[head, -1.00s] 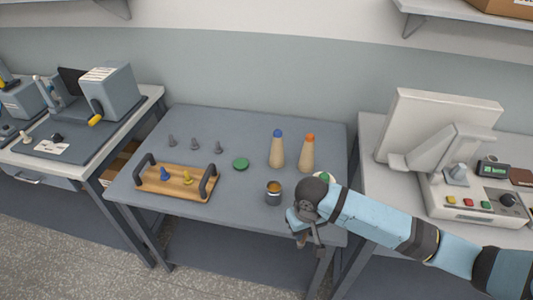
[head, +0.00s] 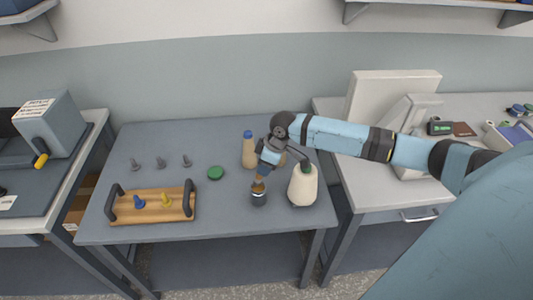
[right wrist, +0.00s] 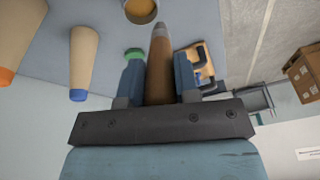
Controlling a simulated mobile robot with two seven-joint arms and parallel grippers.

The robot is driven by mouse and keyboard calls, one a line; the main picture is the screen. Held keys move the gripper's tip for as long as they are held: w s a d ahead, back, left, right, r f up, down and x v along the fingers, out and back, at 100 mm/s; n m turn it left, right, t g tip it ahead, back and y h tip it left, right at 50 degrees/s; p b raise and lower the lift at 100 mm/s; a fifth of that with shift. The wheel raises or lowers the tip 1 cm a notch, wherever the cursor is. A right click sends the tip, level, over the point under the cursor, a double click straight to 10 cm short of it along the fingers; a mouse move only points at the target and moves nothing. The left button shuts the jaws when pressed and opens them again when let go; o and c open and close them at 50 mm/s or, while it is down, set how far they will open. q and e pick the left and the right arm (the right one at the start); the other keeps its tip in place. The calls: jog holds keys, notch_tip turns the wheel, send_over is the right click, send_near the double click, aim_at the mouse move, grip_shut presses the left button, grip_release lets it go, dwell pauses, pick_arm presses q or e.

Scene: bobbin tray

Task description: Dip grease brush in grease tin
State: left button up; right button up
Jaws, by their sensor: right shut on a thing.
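The grease tin (head: 259,200) is a small dark can standing near the front of the grey table; its amber grease shows in the right wrist view (right wrist: 140,10). My right gripper (head: 266,164) is above the tin, pointing down. It is shut on the grease brush, whose brown lower end (head: 258,186) is at the tin's mouth. In the right wrist view the brush (right wrist: 160,65) stands between the two fingers, its tip close to the tin; whether it touches the grease I cannot tell. My left gripper is not in view.
A green disc (head: 216,173), several grey pegs (head: 160,162) and a wooden tray (head: 180,210) with dark handles are to the left.

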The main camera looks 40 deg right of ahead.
jog(key=shift+n, duration=0.5)
jog(key=f+b, duration=0.1)
jog(key=b, duration=0.1)
jog(key=w+d+f+b, duration=0.1)
jog(key=f+b, duration=0.1)
jog(key=d+f+b, duration=0.1)
jog(key=b, duration=0.2)
jog(key=shift+w+d+f, duration=0.1)
jog(key=shift+w+f, duration=0.1)
jog(key=shift+w, duration=0.05)
jog(key=shift+f, duration=0.5)
dwell(0.6)
jog(key=shift+s+f+p, duration=0.1)
jog(key=shift+p, duration=0.35)
dwell(1.9)
